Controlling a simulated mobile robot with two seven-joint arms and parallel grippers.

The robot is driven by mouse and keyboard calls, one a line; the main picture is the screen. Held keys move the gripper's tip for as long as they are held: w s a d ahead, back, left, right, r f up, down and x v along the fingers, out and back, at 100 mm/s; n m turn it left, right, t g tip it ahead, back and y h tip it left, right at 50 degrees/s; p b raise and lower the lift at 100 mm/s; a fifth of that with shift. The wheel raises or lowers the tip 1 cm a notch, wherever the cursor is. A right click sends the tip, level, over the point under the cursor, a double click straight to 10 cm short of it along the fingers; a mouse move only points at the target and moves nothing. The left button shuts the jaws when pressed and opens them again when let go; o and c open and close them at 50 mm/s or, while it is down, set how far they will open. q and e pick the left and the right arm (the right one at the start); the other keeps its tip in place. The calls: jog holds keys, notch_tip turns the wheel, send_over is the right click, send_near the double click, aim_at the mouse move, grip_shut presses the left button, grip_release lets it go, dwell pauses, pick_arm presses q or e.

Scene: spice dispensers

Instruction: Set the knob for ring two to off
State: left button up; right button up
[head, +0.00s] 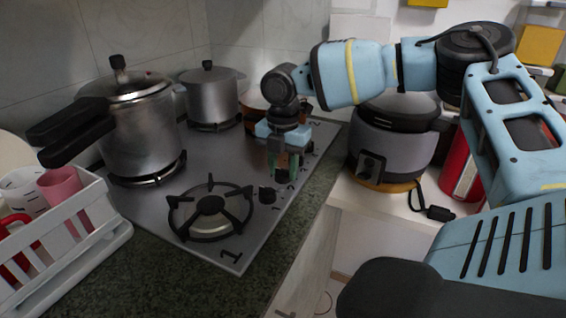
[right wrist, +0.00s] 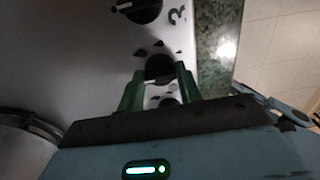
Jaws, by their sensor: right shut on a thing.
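The steel cooktop (head: 165,208) has black knobs in a row along its right edge. My right gripper (head: 284,172) reaches down from above to this row, and its green fingers stand at a knob. In the right wrist view the fingers are shut around the sides of a black knob (right wrist: 159,68). This knob is second in the row, beside the one near the printed 3 (right wrist: 177,15). Its own number and pointer are hidden or too dark to read. The nearest knob (head: 267,193), by ring 1, is free. My left gripper is not in view.
A pressure cooker (head: 142,125) and a steel pot (head: 211,98) stand on rear and left burners. The front burner (head: 211,207) is empty. A rice cooker (head: 388,143) stands right of the counter. A white dish rack (head: 85,255) is at front left.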

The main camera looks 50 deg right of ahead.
aim_at(283, 170)
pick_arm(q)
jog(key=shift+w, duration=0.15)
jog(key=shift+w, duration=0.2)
pick_arm(e)
jog(key=o, duration=1)
notch_tip(283, 170, up, 7)
jog(key=shift+r, duration=0.15)
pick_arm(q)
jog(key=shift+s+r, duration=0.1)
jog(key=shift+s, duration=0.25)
pick_arm(e)
jog(key=shift+r, duration=0.3)
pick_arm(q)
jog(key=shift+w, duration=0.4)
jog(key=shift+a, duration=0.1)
pick_arm(e)
jog(key=shift+f, duration=0.1)
